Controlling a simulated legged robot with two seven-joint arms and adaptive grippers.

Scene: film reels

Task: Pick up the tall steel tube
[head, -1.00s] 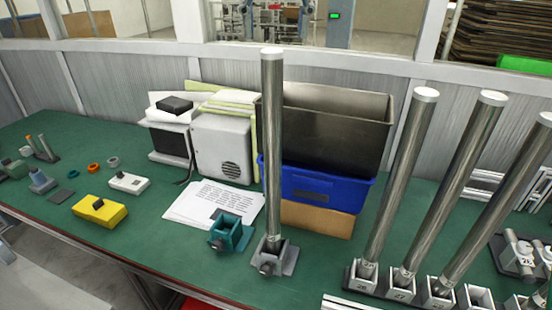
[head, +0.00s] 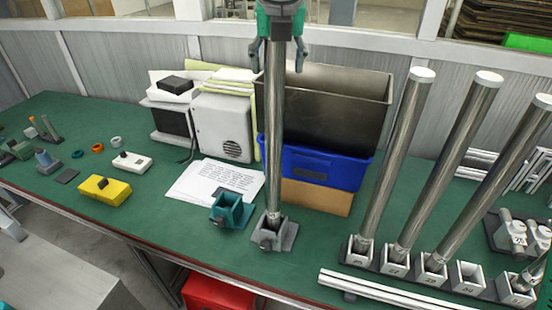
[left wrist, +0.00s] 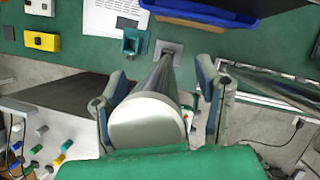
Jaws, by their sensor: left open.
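A tall steel tube (head: 274,150) stands upright in a grey square holder (head: 284,241) near the table's front edge. My left gripper (head: 279,60) is above the table at the tube's upper end. Its fingers are open, one on each side of the tube. In the left wrist view, the tube's pale round cap (left wrist: 147,122) lies between the two spread fingers (left wrist: 162,85). I cannot tell whether either finger touches the tube. The tube's top end is hidden by the gripper in the head view. My right gripper is not in view.
Three similar tubes (head: 397,150) stand in a rack (head: 468,275) to the right. A teal holder (head: 230,212) sits left of the grey one. A blue bin (head: 318,168) and a dark metal bin (head: 340,110) are close behind the tube. White rails (head: 390,285) lie in front of the rack.

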